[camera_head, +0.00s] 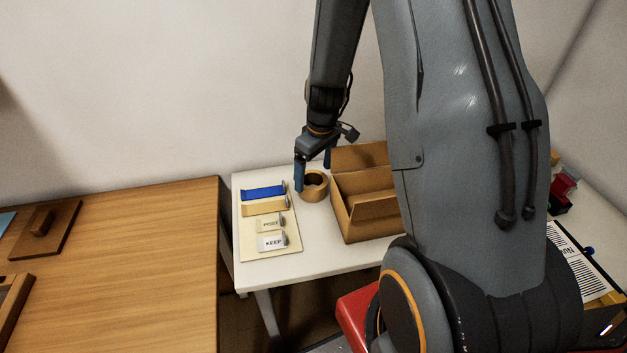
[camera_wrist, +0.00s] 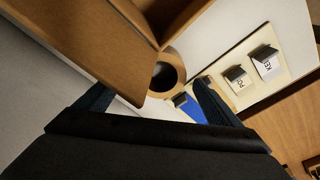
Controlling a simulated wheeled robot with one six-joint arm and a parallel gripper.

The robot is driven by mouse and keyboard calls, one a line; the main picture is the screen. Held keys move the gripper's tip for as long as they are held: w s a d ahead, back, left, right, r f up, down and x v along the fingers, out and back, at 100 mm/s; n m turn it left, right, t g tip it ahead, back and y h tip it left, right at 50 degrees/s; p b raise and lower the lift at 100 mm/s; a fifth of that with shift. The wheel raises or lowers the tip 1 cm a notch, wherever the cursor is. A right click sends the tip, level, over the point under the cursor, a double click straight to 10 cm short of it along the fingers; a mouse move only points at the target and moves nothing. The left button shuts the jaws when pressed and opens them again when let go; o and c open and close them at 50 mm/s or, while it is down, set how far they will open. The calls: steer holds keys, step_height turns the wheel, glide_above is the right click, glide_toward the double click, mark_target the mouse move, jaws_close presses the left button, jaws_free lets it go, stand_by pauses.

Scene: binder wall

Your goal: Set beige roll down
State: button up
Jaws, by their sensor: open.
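The beige roll (camera_head: 315,187) stands on the white table (camera_head: 330,262), between a cream board and a cardboard box. Its round hole faces up. My gripper (camera_head: 314,176) is open above and around the roll's place, with one blue finger to its left and the other behind it. In the wrist view the roll (camera_wrist: 166,74) shows just beyond the open fingertips of my gripper (camera_wrist: 150,98). I cannot tell whether a finger touches it.
The open cardboard box (camera_head: 366,200) stands close to the roll's right. The cream board (camera_head: 270,248) with blue and tan strips and two labelled tags lies to its left. A wooden desk (camera_head: 130,270) is at the left. The white table's front part is clear.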

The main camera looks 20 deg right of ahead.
mark_target(313, 180)
steer(key=shift+o, duration=0.3)
step_height(313, 180, up, 8)
steer(key=b, duration=0.1)
steer(key=shift+s+d+f, duration=0.15)
steer(key=shift+s, duration=0.3)
steer(key=a+f+n+g+h, duration=0.2)
steer(key=a+f+n+g, duration=0.1)
steer(key=a+f+n, duration=0.1)
steer(key=shift+f, duration=0.1)
steer(key=w+n+h, duration=0.1)
steer(key=h, duration=0.1)
steer(key=w+a+f+n+h, duration=0.1)
steer(key=w+f+n+g+h, duration=0.1)
steer(key=n+h, duration=0.1)
steer(key=shift+w+a+h, duration=0.15)
steer(key=shift+a+h, duration=0.05)
steer(key=shift+h, duration=0.1)
steer(key=shift+d+p+x, duration=0.2)
steer(key=shift+p+x, duration=1.2)
steer(key=shift+x, duration=2.45)
steer(key=shift+r, duration=0.2)
steer(key=c, duration=1.3)
steer(key=shift+r, duration=0.15)
